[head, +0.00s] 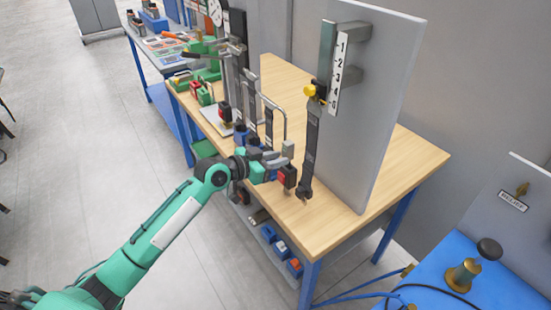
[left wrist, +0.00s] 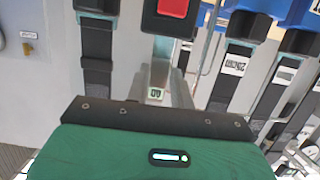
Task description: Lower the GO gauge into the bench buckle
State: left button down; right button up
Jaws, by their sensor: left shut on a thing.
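The GO gauge is a light grey block (head: 288,148) in the head view. In the left wrist view it is a grey metal piece (left wrist: 157,78) with a small GO-like label, upside down. My left gripper (head: 273,160) is shut on it over the front of the wooden bench; its fingertips are hard to make out. The bench buckle (head: 287,178), dark with a red button, is just below the gripper tips. It also shows at the top of the left wrist view (left wrist: 170,14). The gauge looks apart from the buckle, but I cannot tell the gap. My right gripper is out of view.
A black strap (head: 310,140) hangs beside the buckle from a grey panel (head: 375,110) with a number scale. Metal hoops and other straps (head: 268,122) stand left of the gripper. Bare bench top (head: 335,230) lies to the right. A blue machine (head: 490,270) is at lower right.

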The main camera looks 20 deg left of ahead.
pick_arm(q)
jog(key=shift+f+b, duration=0.55)
jog(key=shift+f, duration=0.2)
jog(key=c, duration=1.1)
grip_release()
jog(key=shift+b+v, duration=1.9)
jog(key=shift+v, duration=5.05)
jog(key=shift+r, duration=0.1)
